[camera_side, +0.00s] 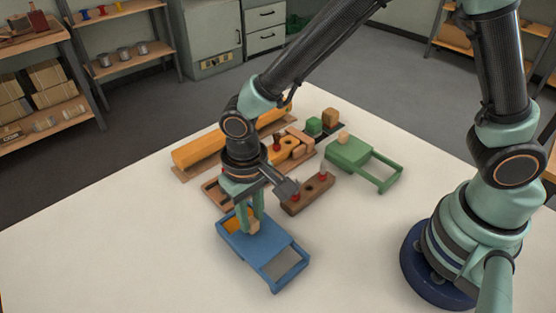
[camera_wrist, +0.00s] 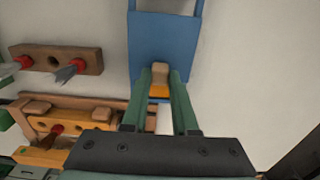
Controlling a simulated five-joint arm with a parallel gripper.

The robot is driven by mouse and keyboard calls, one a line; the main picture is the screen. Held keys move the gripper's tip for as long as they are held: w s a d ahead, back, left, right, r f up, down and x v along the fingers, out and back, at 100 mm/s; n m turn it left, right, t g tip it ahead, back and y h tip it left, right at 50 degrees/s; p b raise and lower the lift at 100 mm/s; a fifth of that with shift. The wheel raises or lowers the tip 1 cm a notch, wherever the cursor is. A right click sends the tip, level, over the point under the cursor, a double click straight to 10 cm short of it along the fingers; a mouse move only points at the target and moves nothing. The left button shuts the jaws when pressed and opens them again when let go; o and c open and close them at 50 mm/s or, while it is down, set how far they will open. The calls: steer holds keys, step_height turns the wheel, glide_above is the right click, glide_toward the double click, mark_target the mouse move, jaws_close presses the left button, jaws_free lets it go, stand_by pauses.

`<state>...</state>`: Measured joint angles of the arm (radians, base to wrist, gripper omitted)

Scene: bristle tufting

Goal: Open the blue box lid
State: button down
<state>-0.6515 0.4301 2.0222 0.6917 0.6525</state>
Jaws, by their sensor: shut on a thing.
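The blue box (camera_side: 262,253) stands on the table below my gripper, with two rails and an end bar reaching out at its lower right. Its flat blue lid (camera_wrist: 165,35) carries a small tan knob (camera_wrist: 160,72); the knob also shows in the side view (camera_side: 254,228). My gripper (camera_wrist: 160,80) points down and is shut on the knob, a green finger on each side. An orange interior (camera_side: 233,223) shows at the box's upper left end, beside the lid, so the lid stands partly slid toward the rails. The gripper partly hides this opening.
A green box (camera_side: 350,153) with a similar open frame stands at the right. A brown block with holes (camera_side: 308,193) lies close behind the blue box. A wooden tray with pieces and a long orange beam (camera_side: 215,147) lie farther back. The front table is clear.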

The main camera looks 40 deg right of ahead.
mark_target(268, 245)
steer(key=shift+s, duration=2.3)
steer(key=c, duration=0.7)
jaws_free()
steer(key=shift+r, duration=0.15)
step_height(268, 245, up, 12)
steer(key=shift+f, duration=0.1)
